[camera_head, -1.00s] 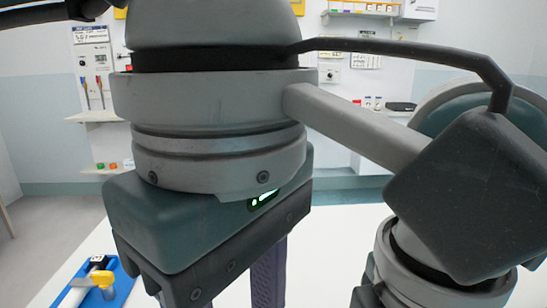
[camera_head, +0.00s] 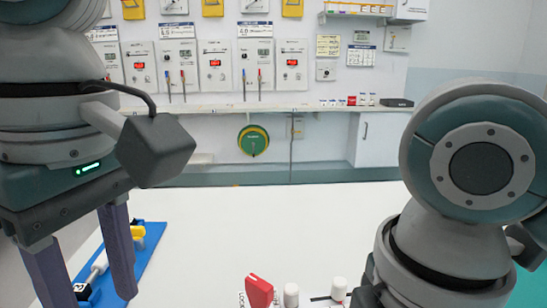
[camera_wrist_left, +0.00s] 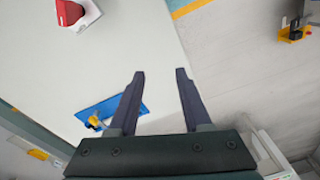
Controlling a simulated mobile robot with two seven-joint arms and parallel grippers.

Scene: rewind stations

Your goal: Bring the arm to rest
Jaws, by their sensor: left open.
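My left gripper (camera_head: 92,298) hangs at the far left of the head view with its two dark fingers apart. It is empty; in the wrist view the open fingers (camera_wrist_left: 160,74) have only table and floor between and beyond them. A blue tray (camera_head: 150,250) lies on the white table behind and beside the fingers, partly hidden by them. It carries a yellow part (camera_head: 138,232) and a white rod-like piece (camera_head: 98,268). The tray also shows by the left finger in the wrist view (camera_wrist_left: 92,112). My right gripper is out of view.
A red lever-like piece (camera_head: 259,291) and white knobs (camera_head: 291,295) stand at the table's near edge. The middle of the white table (camera_head: 270,225) is clear. Wall panels (camera_head: 216,68) and a narrow shelf (camera_head: 230,112) are behind. In the wrist view, floor lies right of the table.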

